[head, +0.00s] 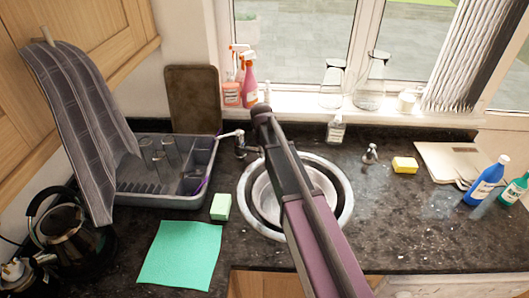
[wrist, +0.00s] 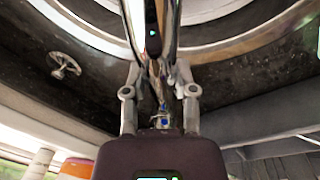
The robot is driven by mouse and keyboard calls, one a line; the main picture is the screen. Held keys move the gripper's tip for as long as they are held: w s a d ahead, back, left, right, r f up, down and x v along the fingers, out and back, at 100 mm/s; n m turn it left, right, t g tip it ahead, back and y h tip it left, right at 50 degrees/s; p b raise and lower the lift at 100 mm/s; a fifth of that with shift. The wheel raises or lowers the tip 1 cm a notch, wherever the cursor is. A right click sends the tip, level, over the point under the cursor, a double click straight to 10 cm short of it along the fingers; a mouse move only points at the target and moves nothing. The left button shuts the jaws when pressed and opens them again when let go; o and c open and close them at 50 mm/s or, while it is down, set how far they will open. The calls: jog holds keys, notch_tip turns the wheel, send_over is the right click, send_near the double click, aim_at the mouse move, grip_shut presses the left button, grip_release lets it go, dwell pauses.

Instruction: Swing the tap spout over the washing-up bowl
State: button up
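A pale round bowl (head: 265,200) sits in the round sink, seen partly behind my arm in the head view. A curved pale rim, possibly the bowl's, crosses the top of the wrist view. Chrome tube-like parts (wrist: 172,25), apparently the tap spout, run up the middle of the wrist view, at or between the fingers of my gripper (wrist: 158,72). In the head view my arm hides the spout and my gripper. I cannot tell whether the fingers touch or grip the chrome. A small chrome tap fitting (head: 240,143) stands left of my arm.
A second chrome fitting (head: 370,153) is right of the sink; a cross-shaped handle (wrist: 63,65) shows in the wrist view. A grey dish rack (head: 165,200) stands left, bottles (head: 487,182) right. A soap bottle (head: 335,130) stands behind. Worktop right of the sink is mostly clear.

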jog(key=o, duration=0.3)
jog(key=shift+a, duration=0.1)
